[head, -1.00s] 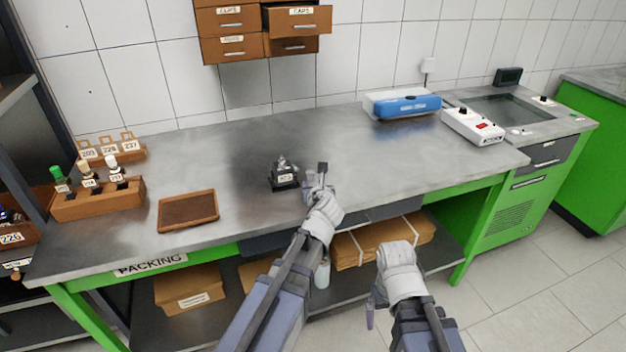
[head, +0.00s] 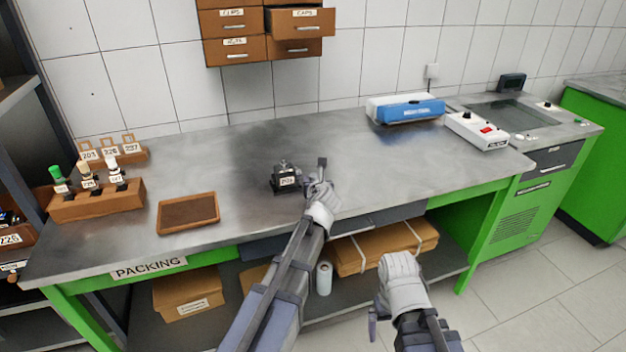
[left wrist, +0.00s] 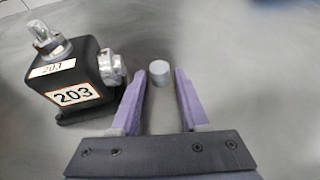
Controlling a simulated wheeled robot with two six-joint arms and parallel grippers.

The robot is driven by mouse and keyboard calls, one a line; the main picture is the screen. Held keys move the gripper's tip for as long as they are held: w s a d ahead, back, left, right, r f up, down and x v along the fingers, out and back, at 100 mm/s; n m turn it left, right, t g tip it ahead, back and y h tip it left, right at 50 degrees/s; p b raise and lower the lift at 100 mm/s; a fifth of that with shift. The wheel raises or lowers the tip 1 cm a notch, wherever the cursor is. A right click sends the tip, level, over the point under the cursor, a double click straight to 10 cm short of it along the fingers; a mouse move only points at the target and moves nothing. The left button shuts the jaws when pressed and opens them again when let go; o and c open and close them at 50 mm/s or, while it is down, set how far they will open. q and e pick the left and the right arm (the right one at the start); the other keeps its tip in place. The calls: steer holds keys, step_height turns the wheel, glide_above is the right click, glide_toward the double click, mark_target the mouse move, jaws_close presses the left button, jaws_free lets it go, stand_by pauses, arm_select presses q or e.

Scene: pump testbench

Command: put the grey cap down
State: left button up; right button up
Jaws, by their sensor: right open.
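The grey cap (left wrist: 160,73) is a small pale cylinder standing on the grey bench top in the left wrist view. It sits between the tips of my left gripper (left wrist: 160,78), with a gap to each finger, so the gripper is open around it. In the head view my left gripper (head: 318,174) is low over the bench near its front edge, and I cannot make out the cap there. My right gripper (head: 378,312) is open and empty, in front of the bench.
A black pump block marked 203 (head: 286,178) stands just left of my left gripper; it also shows in the wrist view (left wrist: 78,80). The bench to the right is clear up to a blue-topped device (head: 408,110).

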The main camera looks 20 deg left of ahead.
arm_select(q)
jaws_close()
steer(key=shift+r, duration=0.15)
stand_by(0.4)
step_height(320, 180, up, 13)
steer(key=p, duration=1.3)
